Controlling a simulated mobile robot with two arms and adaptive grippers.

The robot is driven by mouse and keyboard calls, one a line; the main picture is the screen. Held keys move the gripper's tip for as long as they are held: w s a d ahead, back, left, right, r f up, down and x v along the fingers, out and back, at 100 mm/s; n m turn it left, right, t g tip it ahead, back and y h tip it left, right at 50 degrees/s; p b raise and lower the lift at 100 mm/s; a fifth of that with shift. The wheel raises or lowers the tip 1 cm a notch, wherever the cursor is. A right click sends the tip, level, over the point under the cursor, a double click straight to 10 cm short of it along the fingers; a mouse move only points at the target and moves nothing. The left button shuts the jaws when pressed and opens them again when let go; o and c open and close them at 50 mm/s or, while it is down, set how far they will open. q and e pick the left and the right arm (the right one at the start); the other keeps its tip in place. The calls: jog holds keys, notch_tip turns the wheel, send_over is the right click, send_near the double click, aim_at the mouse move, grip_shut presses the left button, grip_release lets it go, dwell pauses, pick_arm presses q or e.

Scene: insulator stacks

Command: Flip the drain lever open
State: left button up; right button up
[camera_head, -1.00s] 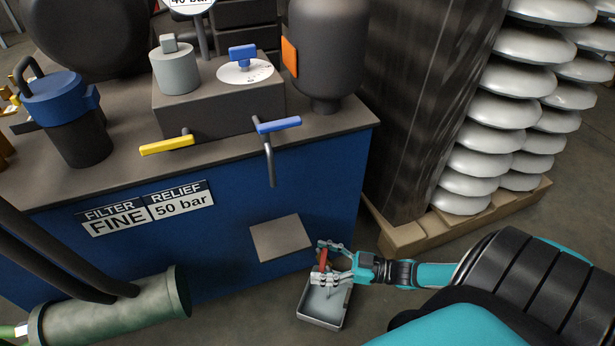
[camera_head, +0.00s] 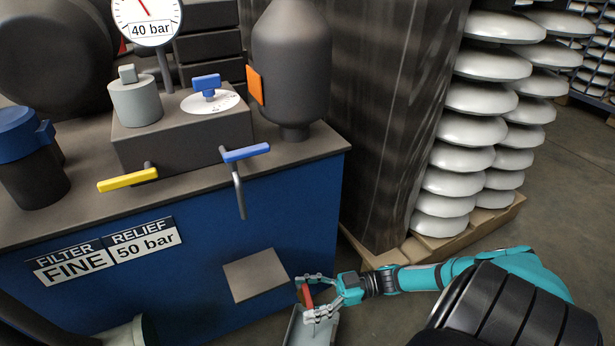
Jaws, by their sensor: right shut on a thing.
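The red lever (camera_head: 308,294) sticks out low at the right end of the blue cabinet, above a grey tray (camera_head: 299,330). I take it to be the drain lever. My right gripper (camera_head: 306,300) is shut on it, with one finger on the far side and one on the near side. The fingers hide part of the lever, and its pivot cannot be made out. My left gripper is not in view.
The blue cabinet (camera_head: 180,283) carries a yellow lever (camera_head: 128,180), a blue lever (camera_head: 246,152), a blue knob (camera_head: 207,83) and a gauge (camera_head: 147,20). White insulator stacks (camera_head: 446,180) stand on a pallet (camera_head: 470,232) at right.

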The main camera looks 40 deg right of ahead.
jog(key=shift+s+f, duration=0.1)
jog(key=shift+s, duration=0.05)
jog(key=o, duration=1.7)
jog(key=shift+d, duration=0.1)
jog(key=shift+c, duration=0.2)
